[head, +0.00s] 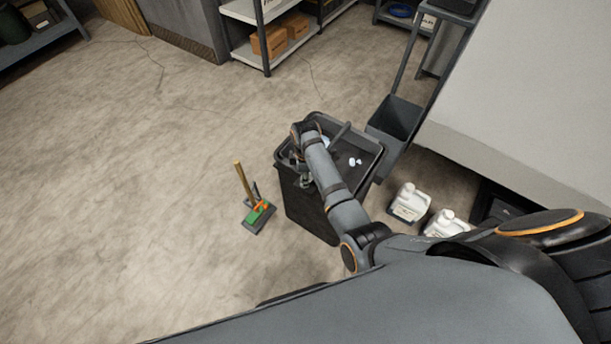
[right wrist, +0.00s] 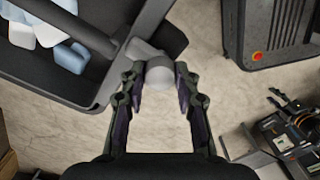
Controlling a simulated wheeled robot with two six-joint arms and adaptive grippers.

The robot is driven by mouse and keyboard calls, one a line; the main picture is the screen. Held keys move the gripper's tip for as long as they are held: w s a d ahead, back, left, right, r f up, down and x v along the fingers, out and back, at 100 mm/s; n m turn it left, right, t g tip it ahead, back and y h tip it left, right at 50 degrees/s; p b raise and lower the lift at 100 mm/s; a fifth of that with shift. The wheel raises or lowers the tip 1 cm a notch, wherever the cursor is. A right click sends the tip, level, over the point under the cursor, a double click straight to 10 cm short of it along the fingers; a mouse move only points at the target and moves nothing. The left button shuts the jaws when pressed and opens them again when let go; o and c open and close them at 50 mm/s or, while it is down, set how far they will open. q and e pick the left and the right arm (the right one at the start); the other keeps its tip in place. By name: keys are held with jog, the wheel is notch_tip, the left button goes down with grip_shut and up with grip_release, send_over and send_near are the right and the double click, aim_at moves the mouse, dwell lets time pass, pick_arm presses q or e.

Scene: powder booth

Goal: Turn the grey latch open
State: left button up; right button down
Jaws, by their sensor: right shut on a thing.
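In the right wrist view, the grey latch (right wrist: 160,72) shows as a pale grey rounded piece next to the rim of a black bin. My right gripper (right wrist: 160,84) is shut on it, one finger on each side. How the latch joins the bin is not clear. In the head view, the black bin (head: 305,208) stands open on the floor, and my right gripper (head: 304,181) is at its near left rim, partly hidden behind my arm. The latch is too small and covered to make out there. My left gripper is not in view.
White and pale blue scraps (right wrist: 48,30) lie inside the bin. A green-headed broom (head: 259,213) with a wooden handle stands left of it. White jugs (head: 409,203) stand to the right. Shelving with boxes (head: 269,41) is behind.

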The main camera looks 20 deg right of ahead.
jog(key=shift+r+n+p, duration=0.15)
jog(key=shift+n+p, duration=0.15)
jog(key=shift+p, duration=0.35)
jog(key=n+p, duration=0.4)
jog(key=p, duration=0.1)
jog(key=shift+n, duration=0.4)
jog(key=shift+n+p, duration=0.85)
jog(key=shift+n, duration=0.05)
jog(key=n+p, duration=0.1)
jog(key=n, duration=0.1)
jog(key=shift+n, duration=0.4)
jog(key=n+p, duration=0.1)
jog(key=n, duration=0.1)
jog(key=shift+n+p, duration=0.3)
jog(key=n+p, duration=0.1)
jog(key=n, duration=0.4)
jog(key=shift+f, duration=0.2)
jog(key=shift+n, duration=0.3)
